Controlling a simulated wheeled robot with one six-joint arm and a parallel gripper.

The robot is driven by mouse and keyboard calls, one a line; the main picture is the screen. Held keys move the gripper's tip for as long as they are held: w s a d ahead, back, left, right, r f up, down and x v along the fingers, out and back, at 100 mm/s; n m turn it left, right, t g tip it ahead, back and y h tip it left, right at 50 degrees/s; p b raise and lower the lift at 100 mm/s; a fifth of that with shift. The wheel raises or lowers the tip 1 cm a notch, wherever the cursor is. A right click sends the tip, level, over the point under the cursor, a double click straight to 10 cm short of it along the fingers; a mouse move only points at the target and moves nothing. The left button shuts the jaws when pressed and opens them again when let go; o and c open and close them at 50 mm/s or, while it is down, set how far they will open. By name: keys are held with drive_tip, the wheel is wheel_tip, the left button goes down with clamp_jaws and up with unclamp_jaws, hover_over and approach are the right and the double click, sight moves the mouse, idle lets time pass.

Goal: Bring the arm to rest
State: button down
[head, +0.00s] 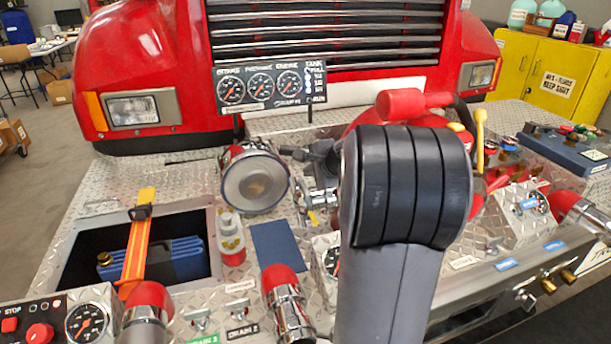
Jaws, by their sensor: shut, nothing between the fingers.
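A thick grey and black link of my arm (405,190) rises from the bottom edge, right of the middle, and covers much of the pump panel behind it. My gripper does not show in the head view, and I cannot tell what it is near. No object of the task shows as held.
The fire truck's bumper deck (85,235) spreads around my arm. It carries a gauge panel (272,86), a large round cap (254,182), a bottle (231,238), red-capped outlets (284,285) and an open well with an orange strap (137,245). A yellow cabinet (545,75) stands behind right.

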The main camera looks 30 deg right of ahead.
drive_tip(key=v, duration=0.6)
drive_tip(key=shift+r, duration=0.3)
drive_tip(key=shift+w, duration=0.1)
